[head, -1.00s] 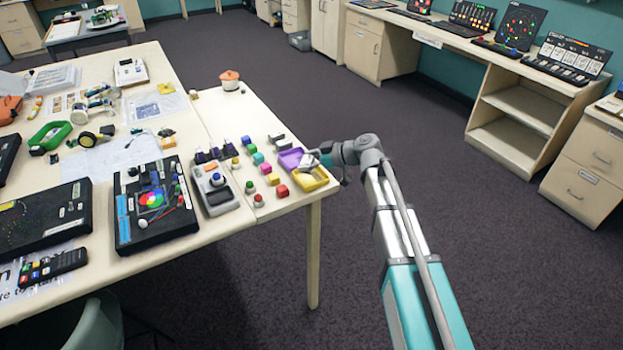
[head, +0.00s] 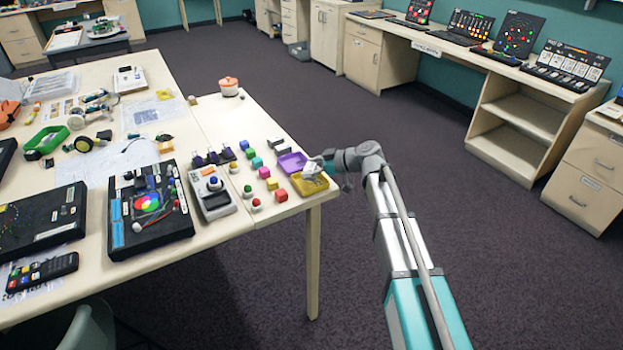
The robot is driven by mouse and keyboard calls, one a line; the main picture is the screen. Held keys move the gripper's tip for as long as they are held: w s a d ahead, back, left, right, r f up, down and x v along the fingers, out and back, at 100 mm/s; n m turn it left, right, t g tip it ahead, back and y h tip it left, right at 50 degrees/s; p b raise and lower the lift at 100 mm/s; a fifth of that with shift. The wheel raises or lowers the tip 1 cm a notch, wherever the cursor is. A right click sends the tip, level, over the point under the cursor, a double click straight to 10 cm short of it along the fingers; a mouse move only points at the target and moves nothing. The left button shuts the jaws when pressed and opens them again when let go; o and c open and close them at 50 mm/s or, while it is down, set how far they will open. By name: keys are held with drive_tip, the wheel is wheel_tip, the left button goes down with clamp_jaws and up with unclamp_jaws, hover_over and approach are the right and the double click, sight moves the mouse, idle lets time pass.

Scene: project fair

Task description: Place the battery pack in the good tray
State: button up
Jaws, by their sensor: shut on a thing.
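My gripper (head: 313,170) is at the table's right edge, at the back part of a yellow tray (head: 322,190). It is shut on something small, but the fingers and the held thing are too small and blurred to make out. I cannot tell whether it is the battery pack or whether it touches the tray. A purple tray (head: 290,162) sits just behind and left of the yellow one. No label shows which tray is the good one.
Small dark blocks (head: 277,143) lie behind the purple tray. A grey device (head: 213,195) and a black board (head: 148,215) are farther left. An orange-lidded pot (head: 229,87) stands at the back.

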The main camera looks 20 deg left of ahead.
drive_tip(key=shift+f+b, duration=1.3)
drive_tip(key=shift+f, duration=0.25)
drive_tip(key=shift+f, duration=0.15)
drive_tip(key=o, duration=1)
drive_tip(key=shift+r, duration=0.25)
drive_tip(key=p+v, duration=0.4)
drive_tip(key=v, duration=0.8)
drive_tip(key=shift+p, duration=0.35)
